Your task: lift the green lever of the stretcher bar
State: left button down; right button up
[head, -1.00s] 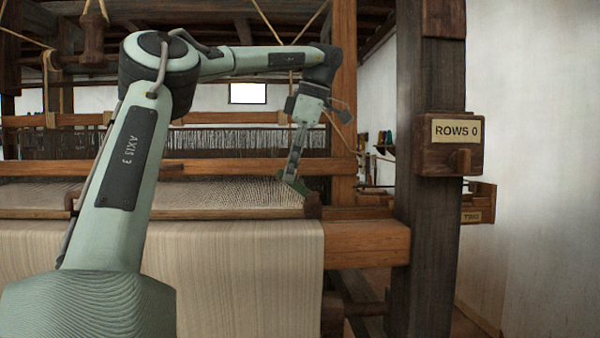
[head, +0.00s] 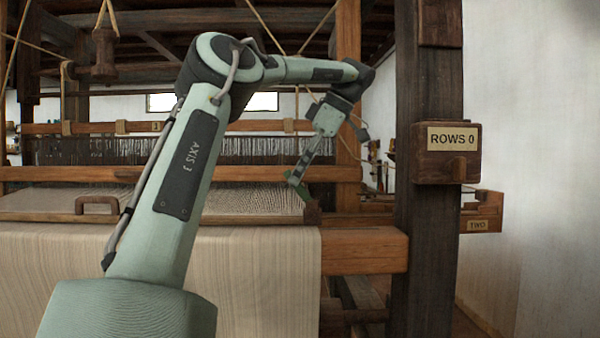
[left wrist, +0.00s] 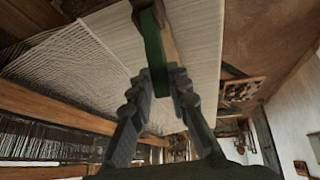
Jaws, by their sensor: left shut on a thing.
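The green lever (head: 301,191) sits at the right end of the wooden stretcher bar (head: 313,212), which lies across the woven cloth. The lever slants, its left end raised above the bar. My left gripper (head: 293,178) reaches down to the raised end and is shut on it. In the left wrist view, the lever (left wrist: 153,42) runs between the fingertips of my left gripper (left wrist: 161,82), alongside the wooden bar (left wrist: 168,38). The fingers hide part of the lever. My right gripper is in neither current view.
A thick loom post (head: 428,230) with a "ROWS 0" sign (head: 453,139) stands right of the arm. The cloth (head: 260,265) hangs over the front beam (head: 365,250). A wooden crossbar (head: 250,174) lies behind the gripper. A wooden handle (head: 97,201) stands at left.

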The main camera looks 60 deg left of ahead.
pick_arm(q)
jog(key=c, duration=1.4)
grip_release()
jog(key=shift+c, duration=0.2)
